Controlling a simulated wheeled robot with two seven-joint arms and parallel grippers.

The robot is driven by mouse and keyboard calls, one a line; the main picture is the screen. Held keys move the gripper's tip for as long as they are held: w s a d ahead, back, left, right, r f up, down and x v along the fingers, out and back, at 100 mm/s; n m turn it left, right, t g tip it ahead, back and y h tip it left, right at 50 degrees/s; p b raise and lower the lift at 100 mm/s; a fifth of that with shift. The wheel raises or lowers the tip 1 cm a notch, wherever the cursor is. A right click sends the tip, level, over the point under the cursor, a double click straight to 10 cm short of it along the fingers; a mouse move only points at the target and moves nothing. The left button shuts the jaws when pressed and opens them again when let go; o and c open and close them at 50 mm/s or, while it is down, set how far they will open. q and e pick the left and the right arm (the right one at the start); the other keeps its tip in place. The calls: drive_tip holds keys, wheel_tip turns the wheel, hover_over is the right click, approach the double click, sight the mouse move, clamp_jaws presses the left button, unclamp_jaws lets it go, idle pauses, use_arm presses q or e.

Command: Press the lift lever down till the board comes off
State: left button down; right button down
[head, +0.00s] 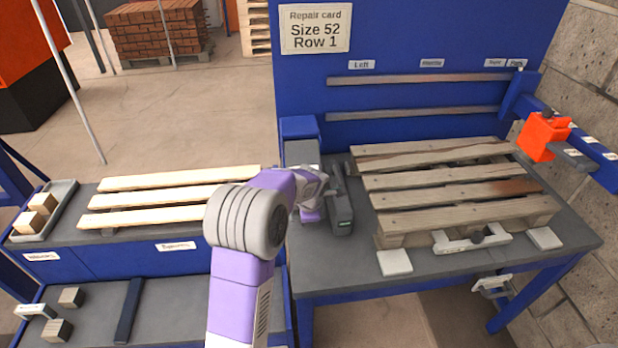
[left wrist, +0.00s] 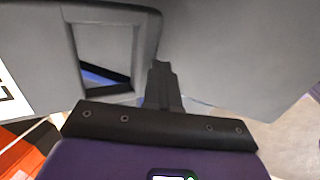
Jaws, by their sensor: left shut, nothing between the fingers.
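A worn pallet (head: 450,190) with several grey-brown deck boards lies on the blue-framed bench. One board has a reddish-brown patch (head: 522,187) near its right end. A dark grey bar-shaped tool (head: 341,205) stands beside the pallet's left side. I cannot tell for sure which part is the lift lever. My left gripper (head: 314,190) is shut and empty, just left of the dark tool; contact cannot be told. In the left wrist view its fingers (left wrist: 162,85) are together before a grey surface with a rectangular opening. My right gripper is not in view.
Several pale new boards (head: 160,200) lie on the left bench, beside a tray (head: 62,190) of wood blocks. An orange clamp-like part (head: 542,137) hangs on a blue arm at right. The blue back panel carries a repair card (head: 315,29) reading Size 52, Row 1.

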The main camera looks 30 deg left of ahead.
use_arm(q)
drive_tip(key=shift+s+f, duration=0.15)
drive_tip(key=shift+f, duration=0.35)
drive_tip(key=shift+s+d+r+p, duration=0.15)
drive_tip(key=shift+d+r+p, duration=0.05)
drive_tip(key=shift+r+p, duration=0.2)
drive_tip(key=s+d+r+p, duration=0.3)
drive_tip(key=s+d+r, duration=0.3)
drive_tip(key=r, duration=0.4)
drive_tip(key=shift+s, duration=0.45)
